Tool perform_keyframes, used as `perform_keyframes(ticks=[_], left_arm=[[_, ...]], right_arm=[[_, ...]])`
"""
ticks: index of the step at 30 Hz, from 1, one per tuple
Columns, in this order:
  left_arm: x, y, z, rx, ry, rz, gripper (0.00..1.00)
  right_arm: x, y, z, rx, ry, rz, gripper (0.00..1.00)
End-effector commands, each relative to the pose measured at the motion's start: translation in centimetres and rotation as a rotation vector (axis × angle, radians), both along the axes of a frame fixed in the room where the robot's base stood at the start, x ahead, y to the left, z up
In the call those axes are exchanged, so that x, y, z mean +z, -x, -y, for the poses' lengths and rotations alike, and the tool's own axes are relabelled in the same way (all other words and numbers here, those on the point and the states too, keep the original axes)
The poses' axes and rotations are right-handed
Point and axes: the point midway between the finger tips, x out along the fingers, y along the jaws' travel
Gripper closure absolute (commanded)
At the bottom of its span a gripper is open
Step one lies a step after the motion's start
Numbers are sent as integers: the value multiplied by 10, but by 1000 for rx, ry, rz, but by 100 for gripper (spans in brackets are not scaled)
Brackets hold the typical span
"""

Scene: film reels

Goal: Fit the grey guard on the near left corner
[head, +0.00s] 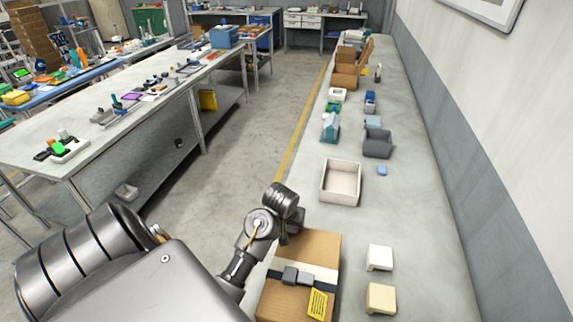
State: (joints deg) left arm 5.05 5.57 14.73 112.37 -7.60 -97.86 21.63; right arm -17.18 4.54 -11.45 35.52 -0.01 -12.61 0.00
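A cardboard box (311,248) stands at the bottom of the head view, with a white and a dark band across it and a yellow label (317,303). A grey buckle-like piece (298,276) sits on the dark band. A white guard (380,257) and a cream guard (381,298) lie on the bench right of the box. My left gripper (292,229) is at the box's far left corner, mostly hidden by its own wrist. A small dark grey shape shows beside it; I cannot tell whether it is a guard or a finger. My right gripper is out of view.
An open, pale tray (324,202) stands beyond the box. A dark grey bin (377,144) and a small blue block (382,170) are farther back. The bench (421,245) is clear right of the guards, up to the wall. The floor lies to the left.

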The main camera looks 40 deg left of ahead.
Motion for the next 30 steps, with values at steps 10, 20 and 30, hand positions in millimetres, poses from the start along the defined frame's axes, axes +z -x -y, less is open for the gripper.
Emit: perform_keyframes(ticks=[10, 20, 30], left_arm=[[-7, 2, 1, -1, 2, -10, 11], [-9, 3, 3, -6, 4, -16, 10], [0, 3, 4, -7, 6, -16, 10]], right_arm=[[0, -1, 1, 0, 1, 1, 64], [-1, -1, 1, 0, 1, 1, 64], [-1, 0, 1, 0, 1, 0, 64]])
